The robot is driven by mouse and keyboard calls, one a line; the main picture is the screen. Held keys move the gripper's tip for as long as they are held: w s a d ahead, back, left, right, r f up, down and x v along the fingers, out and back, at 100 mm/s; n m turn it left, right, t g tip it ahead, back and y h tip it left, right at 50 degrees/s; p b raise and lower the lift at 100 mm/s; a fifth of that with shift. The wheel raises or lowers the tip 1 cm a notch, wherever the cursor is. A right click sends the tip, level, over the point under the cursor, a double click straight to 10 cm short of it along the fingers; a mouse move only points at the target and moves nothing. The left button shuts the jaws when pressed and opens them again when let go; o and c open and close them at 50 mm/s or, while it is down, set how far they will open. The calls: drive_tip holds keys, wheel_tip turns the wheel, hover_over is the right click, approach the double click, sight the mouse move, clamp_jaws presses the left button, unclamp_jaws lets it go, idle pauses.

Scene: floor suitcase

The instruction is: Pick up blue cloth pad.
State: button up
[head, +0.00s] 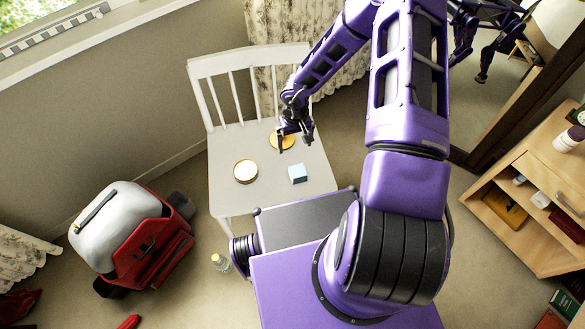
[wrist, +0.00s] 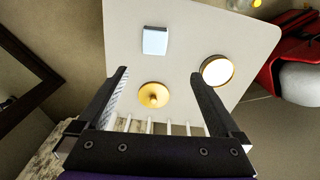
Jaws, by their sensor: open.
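The blue cloth pad (head: 297,173) is a small light-blue block lying on the seat of a white chair (head: 225,195), near its front right. In the wrist view the pad (wrist: 155,41) shows near the top, beyond my fingertips and with nothing touching it. My gripper (head: 295,139) is open and empty over the back part of the seat, behind the pad in the head view. In the wrist view my gripper (wrist: 159,74) has its two dark fingers spread wide.
A yellow round object with a knob (wrist: 153,95) lies on the seat under my gripper. A round tin with a pale top (head: 245,171) stands left of the pad. A red suitcase (head: 150,255) is on the floor at left; a wooden shelf (head: 540,165) stands at right.

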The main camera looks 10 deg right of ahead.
drive_tip(key=b, duration=0.3)
hover_over(298, 171)
drive_tip(key=f, duration=1.1)
drive_tip(key=shift+w+a+f, duration=0.1)
drive_tip(key=shift+a+f, duration=0.2)
drive_tip(key=shift+f, duration=0.05)
drive_tip(key=shift+d+f+b, duration=0.15)
drive_tip(key=shift+f+b, duration=0.25)
drive_tip(key=shift+f, duration=1.1)
drive_tip(key=shift+d+f+b, duration=0.15)
drive_tip(key=shift+f+b, duration=0.25)
drive_tip(key=shift+f, duration=1.05)
drive_tip(key=shift+c, duration=0.2)
drive_tip(key=c, duration=1.2)
drive_tip(key=shift+r, duration=0.1)
wheel_tip(298, 171, up, 10)
drive_tip(key=shift+f+p, duration=0.1)
drive_tip(key=shift+p, duration=1.1)
